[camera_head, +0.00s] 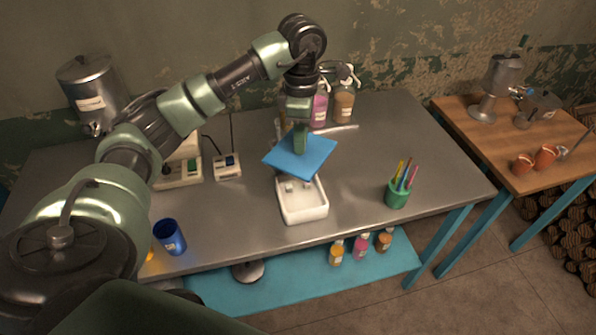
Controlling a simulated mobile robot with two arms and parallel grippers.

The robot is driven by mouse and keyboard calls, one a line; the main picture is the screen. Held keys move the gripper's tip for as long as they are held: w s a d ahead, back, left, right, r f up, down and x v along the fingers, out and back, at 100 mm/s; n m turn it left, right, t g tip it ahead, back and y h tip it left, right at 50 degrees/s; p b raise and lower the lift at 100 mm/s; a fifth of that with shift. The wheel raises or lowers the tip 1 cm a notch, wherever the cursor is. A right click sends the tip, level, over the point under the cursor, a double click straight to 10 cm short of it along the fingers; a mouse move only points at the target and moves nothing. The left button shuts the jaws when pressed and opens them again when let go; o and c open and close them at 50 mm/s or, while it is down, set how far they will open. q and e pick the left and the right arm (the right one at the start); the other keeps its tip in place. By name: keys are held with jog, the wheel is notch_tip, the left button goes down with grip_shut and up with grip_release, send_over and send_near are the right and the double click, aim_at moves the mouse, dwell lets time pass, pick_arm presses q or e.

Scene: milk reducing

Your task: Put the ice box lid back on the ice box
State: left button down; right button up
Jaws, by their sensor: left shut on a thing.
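The ice box (303,208) is a white open-topped box on the grey metal table, with pale ice cubes showing inside near its back. The ice box lid (312,159) is a flat blue plate with a green handle on top. My left gripper (300,127) comes down from above and is shut on the lid's handle. The lid is above the back part of the box, tilted and turned relative to it, and covers that part from view. The front of the box is uncovered. My right gripper is not in view.
A green cup of pens (398,193) stands right of the box and a blue cup (170,237) to the left. Pink (319,109) and brown (343,104) pump bottles stand behind. A white device (228,167) sits left. The table between box and pen cup is clear.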

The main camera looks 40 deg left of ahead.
pick_arm(q)
jog(key=f+p, duration=0.1)
jog(key=f, duration=0.2)
jog(key=f+p, duration=0.1)
jog(key=f, duration=0.3)
jog(key=f+p, duration=0.1)
jog(key=f, duration=0.3)
jog(key=shift+s+d+f, duration=0.15)
jog(key=shift+s+f, duration=0.05)
jog(key=shift+s, duration=0.05)
jog(key=shift+f, duration=0.1)
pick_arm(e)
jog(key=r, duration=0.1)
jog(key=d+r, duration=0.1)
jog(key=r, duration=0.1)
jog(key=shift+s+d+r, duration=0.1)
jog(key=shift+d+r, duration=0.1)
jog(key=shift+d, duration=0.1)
pick_arm(q)
jog(key=shift+f, duration=0.15)
jog(key=shift+f+b, duration=0.35)
jog(key=shift+b, duration=0.25)
jog(key=c, duration=1.3)
grip_release()
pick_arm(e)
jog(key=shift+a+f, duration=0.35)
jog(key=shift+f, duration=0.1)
